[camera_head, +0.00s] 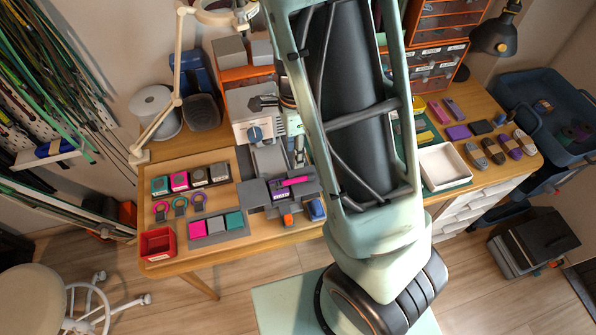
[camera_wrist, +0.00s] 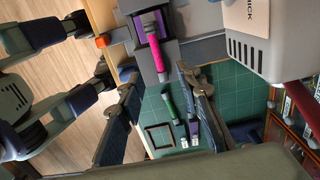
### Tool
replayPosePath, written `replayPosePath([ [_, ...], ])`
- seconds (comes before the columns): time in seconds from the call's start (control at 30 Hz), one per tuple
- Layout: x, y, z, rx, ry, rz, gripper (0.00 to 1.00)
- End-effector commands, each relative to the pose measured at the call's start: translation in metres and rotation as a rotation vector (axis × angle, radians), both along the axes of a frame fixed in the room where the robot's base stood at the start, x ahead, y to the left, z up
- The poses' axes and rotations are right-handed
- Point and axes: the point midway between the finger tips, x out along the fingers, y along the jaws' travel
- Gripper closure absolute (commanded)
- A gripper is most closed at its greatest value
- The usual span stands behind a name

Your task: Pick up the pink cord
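The pink cord (camera_head: 293,182) is a short bright pink length lying on a grey block fixture (camera_head: 257,196), with a dark purple patch beside it. In the wrist view the pink cord (camera_wrist: 158,58) extends from a purple piece in the fixture, above the gap between my fingers. My gripper (camera_wrist: 160,105) is open, its two dark fingers well apart. No cord is held between them, and the pink cord appears apart from both.
A green mat (camera_wrist: 233,84) carries a green strip (camera_wrist: 168,100) and a dark purple strip (camera_wrist: 190,105). An orange button (camera_head: 288,219) and blue button (camera_head: 317,209) flank the fixture's front. A white machine (camera_head: 254,128) stands behind; a white tray (camera_head: 444,166) lies right.

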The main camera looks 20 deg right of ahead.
Motion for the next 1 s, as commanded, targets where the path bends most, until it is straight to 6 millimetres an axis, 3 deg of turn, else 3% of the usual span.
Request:
replayPosePath([
  [0.4, -0.002, -0.001, -0.054, -0.007, 0.006, -0.004, 0.68],
  [0.57, -0.002, 0.0, -0.063, -0.007, 0.005, -0.002, 0.68],
  [0.83, -0.006, 0.002, -0.101, -0.007, 0.007, -0.004, 0.68],
  [1.0, -0.005, 0.003, -0.111, -0.007, 0.005, -0.002, 0.68],
])
